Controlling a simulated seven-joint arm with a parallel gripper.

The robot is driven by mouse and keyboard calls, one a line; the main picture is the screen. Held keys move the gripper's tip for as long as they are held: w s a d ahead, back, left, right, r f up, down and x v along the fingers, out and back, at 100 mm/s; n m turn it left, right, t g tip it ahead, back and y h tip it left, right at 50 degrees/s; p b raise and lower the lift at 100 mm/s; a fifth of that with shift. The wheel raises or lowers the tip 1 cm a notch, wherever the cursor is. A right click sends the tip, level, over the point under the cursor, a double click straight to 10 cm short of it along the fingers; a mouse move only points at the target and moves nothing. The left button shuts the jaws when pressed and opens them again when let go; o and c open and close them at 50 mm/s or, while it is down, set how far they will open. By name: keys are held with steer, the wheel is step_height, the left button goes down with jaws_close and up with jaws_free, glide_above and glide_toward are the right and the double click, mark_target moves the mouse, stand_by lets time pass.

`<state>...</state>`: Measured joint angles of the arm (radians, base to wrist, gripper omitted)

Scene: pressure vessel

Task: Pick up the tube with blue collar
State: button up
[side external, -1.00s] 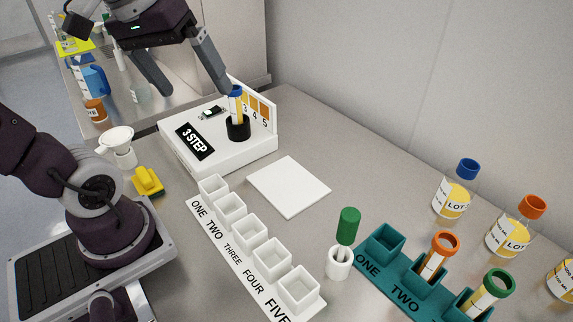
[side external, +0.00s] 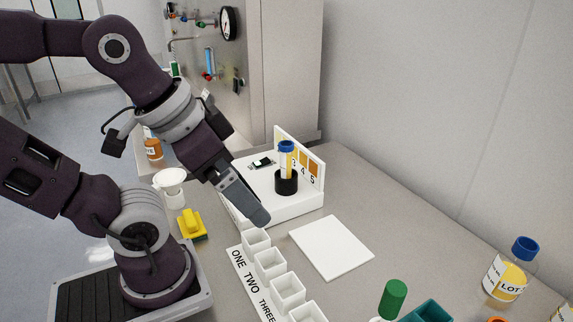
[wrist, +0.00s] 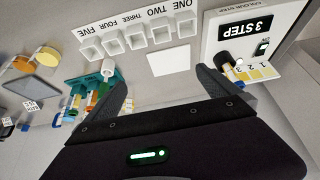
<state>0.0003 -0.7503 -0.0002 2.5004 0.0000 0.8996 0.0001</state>
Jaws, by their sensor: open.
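The tube with the blue collar (side external: 287,160) stands upright in a black round holder (side external: 286,183) on the white 3 STEP device (side external: 298,205). Its amber contents show below the collar. My gripper (side external: 258,212) is to the left of the tube and nearer the camera, in front of the device, apart from the tube. In the wrist view my gripper (wrist: 166,80) has its fingers spread with nothing between them.
A white square plate (side external: 331,247) lies beside the device. A row of white numbered cups (side external: 270,262) runs toward the camera. A blue-capped bottle (side external: 507,275) stands at right.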

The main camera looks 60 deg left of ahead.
steer(key=c, duration=1)
